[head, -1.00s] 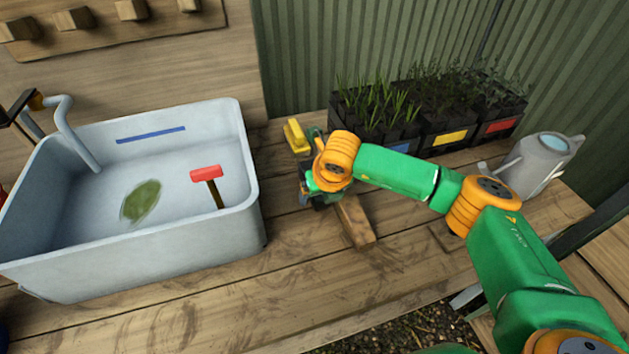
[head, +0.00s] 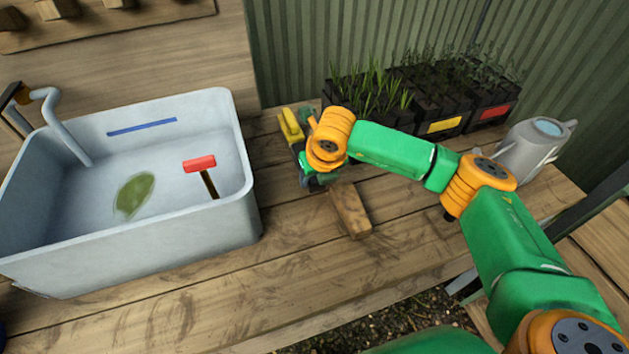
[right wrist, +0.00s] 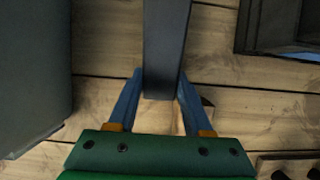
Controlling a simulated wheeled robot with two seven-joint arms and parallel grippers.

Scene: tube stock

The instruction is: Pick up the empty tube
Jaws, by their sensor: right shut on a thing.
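My right gripper (head: 308,178) is over the bench between the sink and the planted pots, partly hidden by its own wrist. In the right wrist view its two blue fingers (right wrist: 156,103) are shut on a dark grey, straight-sided piece (right wrist: 166,50) that runs out of the picture at the top. I cannot tell for sure from its shape whether this is the empty tube. A yellow thing (head: 291,124) with a dark part below shows just left of the wrist in the head view. Whether it is joined to the held piece is hidden. My left gripper is out of view.
A grey sink (head: 250,205) with a red-headed tool (head: 199,164) stands at left. Black pots of seedlings (head: 445,123) line the back, and a watering can (head: 533,148) stands at right. A wooden block (head: 350,210) lies near the gripper. The front bench boards are clear.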

